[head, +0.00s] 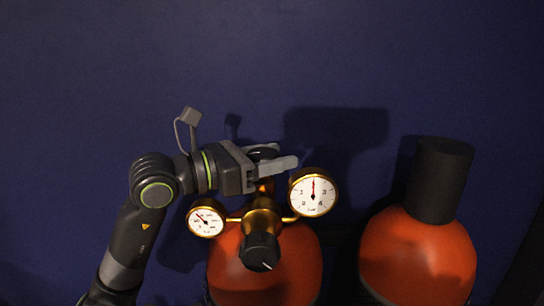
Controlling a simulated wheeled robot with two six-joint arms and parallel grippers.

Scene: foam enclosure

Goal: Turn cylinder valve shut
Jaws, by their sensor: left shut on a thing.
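The orange gas cylinder (290,266) stands at the bottom centre with a brass regulator (261,216) at its top. The cylinder valve knob (262,154) is dark and sits above the brass stem, mostly hidden by my fingers. My left gripper (281,156) comes in from the left and is shut on this knob, one finger on the far side and one on the near side. My right gripper is not in view.
A left gauge (206,221) and a right gauge (313,195) flank the regulator, close below the gripper. A black regulator knob (260,252) faces forward. A second orange cylinder (418,258) with a black cap (441,180) stands right. The dark blue wall is behind.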

